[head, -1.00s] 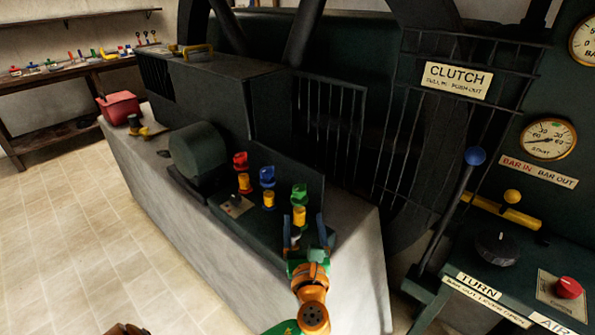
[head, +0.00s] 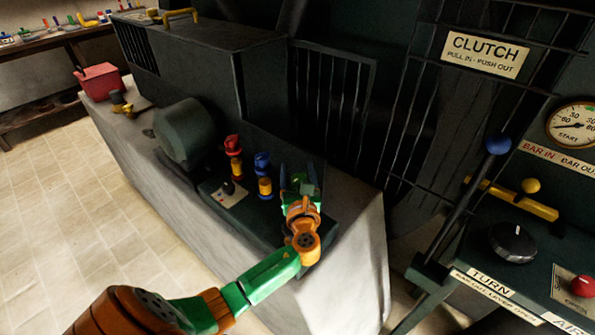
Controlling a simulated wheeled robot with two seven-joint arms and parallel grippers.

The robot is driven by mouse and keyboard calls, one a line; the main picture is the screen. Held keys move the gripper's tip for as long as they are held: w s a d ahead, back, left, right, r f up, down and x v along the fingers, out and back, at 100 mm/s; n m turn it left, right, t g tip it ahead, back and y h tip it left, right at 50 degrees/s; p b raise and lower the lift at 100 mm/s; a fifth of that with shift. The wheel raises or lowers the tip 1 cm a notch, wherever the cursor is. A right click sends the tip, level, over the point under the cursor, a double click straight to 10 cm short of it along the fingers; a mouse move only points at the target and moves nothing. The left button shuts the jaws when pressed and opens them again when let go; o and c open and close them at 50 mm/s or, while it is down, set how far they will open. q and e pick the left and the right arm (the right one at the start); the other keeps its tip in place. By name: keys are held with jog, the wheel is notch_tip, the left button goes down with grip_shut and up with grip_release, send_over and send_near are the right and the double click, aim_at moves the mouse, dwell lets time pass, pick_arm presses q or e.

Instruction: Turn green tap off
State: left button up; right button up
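The green tap (head: 302,184) is the rightmost of three coloured taps on the dark panel. My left gripper (head: 299,180) is at it, its dark fingers apart on either side of the green handle. I cannot tell whether they touch it. The gripper hides the tap's yellow body and base, and the handle's setting cannot be read. My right gripper is out of view.
The blue tap (head: 262,162) stands close left of my gripper, with the red tap (head: 233,145) beyond it. A small black knob (head: 228,187) is in front. Dark bars rise behind. The blue-knobbed clutch lever (head: 498,145) stands to the right.

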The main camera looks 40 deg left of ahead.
pick_arm(q)
jog(key=shift+d, duration=0.1)
jog(key=c, duration=0.3)
jog(key=shift+s, duration=0.1)
grip_shut()
